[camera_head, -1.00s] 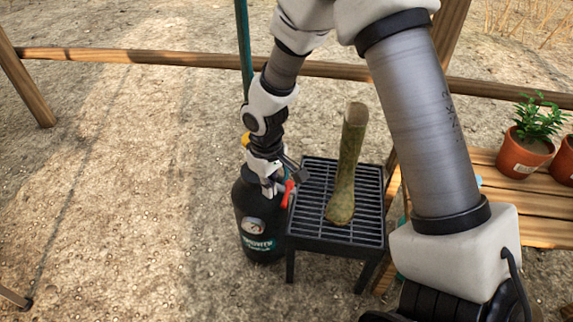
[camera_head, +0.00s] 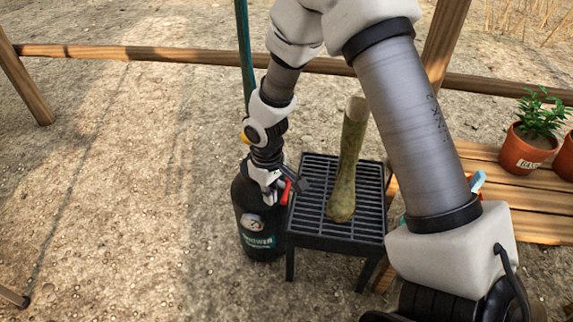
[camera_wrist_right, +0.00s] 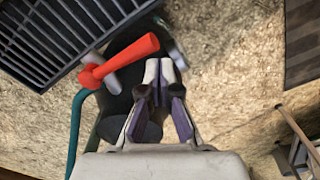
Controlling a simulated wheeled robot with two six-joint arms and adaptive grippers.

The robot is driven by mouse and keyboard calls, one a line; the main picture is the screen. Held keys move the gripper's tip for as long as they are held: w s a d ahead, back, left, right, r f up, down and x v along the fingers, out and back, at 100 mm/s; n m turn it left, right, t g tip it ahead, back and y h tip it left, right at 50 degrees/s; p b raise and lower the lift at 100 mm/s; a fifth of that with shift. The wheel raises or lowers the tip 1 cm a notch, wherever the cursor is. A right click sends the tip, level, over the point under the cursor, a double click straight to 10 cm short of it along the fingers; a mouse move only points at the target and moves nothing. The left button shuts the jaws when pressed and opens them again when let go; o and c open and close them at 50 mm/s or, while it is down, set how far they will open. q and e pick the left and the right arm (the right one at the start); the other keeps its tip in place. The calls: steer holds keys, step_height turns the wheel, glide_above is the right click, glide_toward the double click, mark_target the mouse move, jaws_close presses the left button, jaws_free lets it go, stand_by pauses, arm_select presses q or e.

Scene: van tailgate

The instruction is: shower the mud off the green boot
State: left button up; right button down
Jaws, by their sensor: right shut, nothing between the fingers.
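The green boot (camera_head: 347,165) stands upright on a black slatted stand (camera_head: 313,232), with brownish mottling over its surface. A black tank (camera_head: 258,225) with a gauge and a teal label stands on the ground left of the stand. A red lever (camera_head: 286,190) is at the tank's top; it also shows in the right wrist view (camera_wrist_right: 120,62). My right gripper (camera_head: 276,192) is at the tank's top, close to the lever. In the wrist view its fingers (camera_wrist_right: 160,72) are shut and empty, just right of the lever; contact is unclear. My left gripper is out of view.
A wooden bench (camera_head: 490,190) with potted plants (camera_head: 532,140) is at the right. A wooden rail (camera_head: 170,57) crosses behind. The ground to the left is open.

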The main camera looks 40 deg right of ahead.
steer(key=shift+s+d+b, duration=1.5)
steer(key=shift+s+d, duration=0.05)
steer(key=shift+d, duration=0.2)
step_height(320, 180, up, 5)
steer(key=p, duration=0.6)
steer(key=shift+s+d+f+b, duration=0.4)
steer(key=shift+d+f+b, duration=0.5)
steer(key=shift+b, duration=0.2)
steer(key=shift+s+d+f+b, duration=0.45)
steer(key=shift+d+f+b, duration=0.4)
steer(key=shift+b, duration=0.3)
steer(key=shift+s+d+f+b, duration=0.4)
steer(key=shift+d+f+b, duration=0.4)
steer(key=shift+d+b, duration=0.25)
steer(key=shift+a+r, duration=0.1)
